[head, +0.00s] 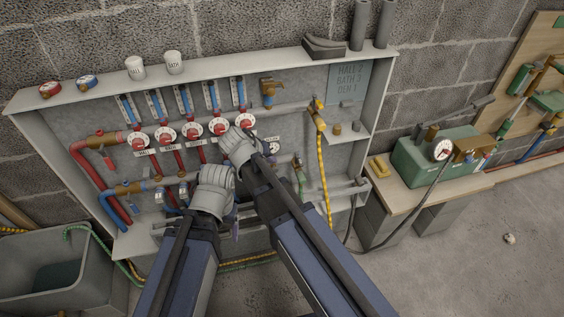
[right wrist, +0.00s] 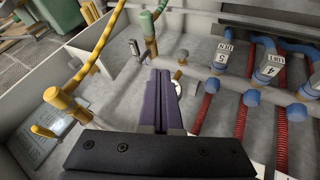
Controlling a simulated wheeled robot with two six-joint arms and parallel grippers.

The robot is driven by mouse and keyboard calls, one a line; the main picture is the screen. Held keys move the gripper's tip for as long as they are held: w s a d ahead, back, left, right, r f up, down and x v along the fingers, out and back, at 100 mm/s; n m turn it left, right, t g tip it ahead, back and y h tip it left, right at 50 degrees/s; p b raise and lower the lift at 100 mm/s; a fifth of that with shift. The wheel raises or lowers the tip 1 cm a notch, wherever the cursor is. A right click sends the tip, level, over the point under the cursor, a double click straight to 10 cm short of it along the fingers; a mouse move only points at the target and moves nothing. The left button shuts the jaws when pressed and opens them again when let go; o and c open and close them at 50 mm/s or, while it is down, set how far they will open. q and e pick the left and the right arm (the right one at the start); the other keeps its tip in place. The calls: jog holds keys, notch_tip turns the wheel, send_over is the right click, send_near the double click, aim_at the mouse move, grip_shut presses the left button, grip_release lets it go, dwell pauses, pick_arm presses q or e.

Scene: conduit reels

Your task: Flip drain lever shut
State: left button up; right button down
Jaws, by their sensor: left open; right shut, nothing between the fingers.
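No label shows which lever is the drain. The fitting also shows in the head view (head: 297,162), at the lower right of the manifold cabinet. My right gripper (right wrist: 160,72) is shut and empty, apart from the fitting in the picture. In the head view its fingers are mostly hidden behind the wrist. My left gripper (head: 236,228) is open, low in front of the cabinet, largely hidden by its own wrist.
The cabinet (head: 363,135) holds red dials, blue gauges and pipes. A yellow valve (head: 317,108) with a yellow hose hangs to the right. A green pump box (head: 437,157) stands on a bench at right. A grey tub (head: 62,237) stands at left.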

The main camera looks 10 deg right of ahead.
aim_at(300, 162)
jog(key=w+d+f+b, duration=0.3)
jog(key=d+f+b, duration=0.3)
jog(key=d+f, duration=0.1)
jog(key=shift+w+d+f+b, duration=0.2)
jog(key=shift+w+d+b, duration=0.15)
jog(key=shift+d, duration=0.25)
jog(key=shift+d, duration=0.1)
